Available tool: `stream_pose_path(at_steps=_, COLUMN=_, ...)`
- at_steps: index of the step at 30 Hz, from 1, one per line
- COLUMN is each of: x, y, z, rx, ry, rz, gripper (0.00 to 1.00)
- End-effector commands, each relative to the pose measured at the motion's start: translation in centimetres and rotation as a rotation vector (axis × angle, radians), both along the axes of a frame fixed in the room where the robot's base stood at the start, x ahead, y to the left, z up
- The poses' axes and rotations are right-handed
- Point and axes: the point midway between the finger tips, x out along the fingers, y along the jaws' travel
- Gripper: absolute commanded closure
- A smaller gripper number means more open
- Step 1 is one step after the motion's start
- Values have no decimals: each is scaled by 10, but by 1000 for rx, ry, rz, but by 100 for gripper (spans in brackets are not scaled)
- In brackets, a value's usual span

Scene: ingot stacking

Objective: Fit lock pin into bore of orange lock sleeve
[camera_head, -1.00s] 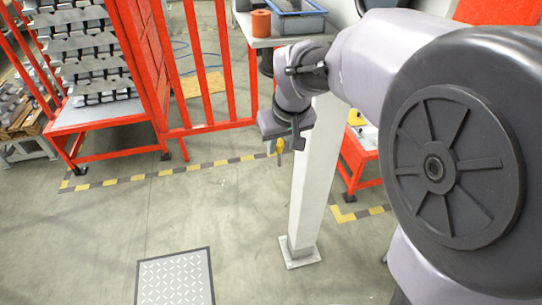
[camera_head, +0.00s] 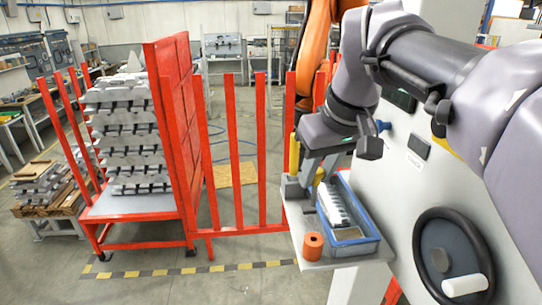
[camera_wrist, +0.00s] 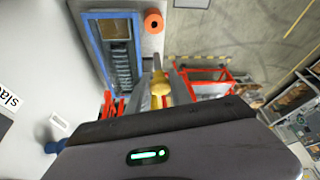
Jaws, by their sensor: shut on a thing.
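The orange lock sleeve (camera_head: 313,246) stands upright on the front corner of a small grey shelf, its dark bore facing up. It also shows at the top of the wrist view (camera_wrist: 154,22). My gripper (camera_head: 318,170) is shut on the lock pin, above the shelf and behind the sleeve in the head view. The pin (camera_wrist: 160,86) has a yellow grip and a thin grey shaft, pointing up the wrist picture towards the sleeve. Pin and sleeve appear apart. In the head view the pin is mostly hidden by my gripper.
A blue bin (camera_head: 371,241) holding grey parts sits on the shelf (camera_head: 325,266), right beside the sleeve. A white machine panel with a dark handwheel (camera_head: 447,258) stands to the right. Red fence bars (camera_head: 235,150) and a rack of ingots (camera_head: 125,150) are to the left.

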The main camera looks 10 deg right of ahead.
Motion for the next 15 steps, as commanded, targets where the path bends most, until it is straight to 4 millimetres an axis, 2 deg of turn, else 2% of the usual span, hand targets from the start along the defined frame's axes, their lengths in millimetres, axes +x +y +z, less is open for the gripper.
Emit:
stream_pose_path(at_steps=11, x=-2, y=0, z=2, rx=1, ry=-3, rz=-2, gripper=100)
stream_pose_path(at_steps=15, x=-2, y=0, z=-10, rx=2, ry=-3, rz=-1, gripper=100)
